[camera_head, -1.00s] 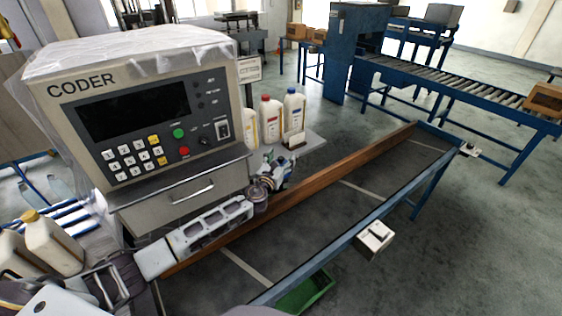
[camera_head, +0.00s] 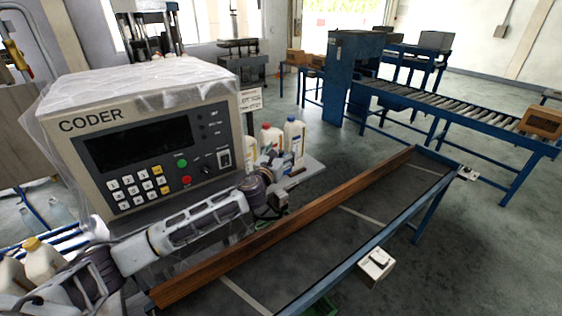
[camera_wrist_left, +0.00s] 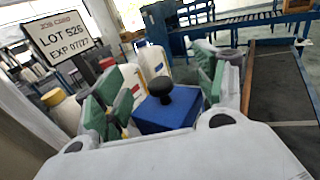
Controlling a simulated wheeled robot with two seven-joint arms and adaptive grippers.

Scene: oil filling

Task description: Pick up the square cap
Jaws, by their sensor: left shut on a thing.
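The square cap (camera_wrist_left: 165,116) is a blue block with a round black knob on top, seen in the left wrist view. It sits between the green-padded fingers of my left gripper (camera_wrist_left: 160,90), which is shut on it. In the head view my left gripper (camera_head: 275,178) is in front of the bottles, between the coder and the wooden rail. The cap cannot be made out clearly there. My right gripper is not in view.
The coder machine (camera_head: 150,140) stands close at left. Bottles (camera_head: 293,138) stand on a small table (camera_head: 312,168) behind the gripper. A conveyor with a wooden rail (camera_head: 330,205) runs along the right. A LOT/EXP sign (camera_wrist_left: 62,37) stands at left in the wrist view.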

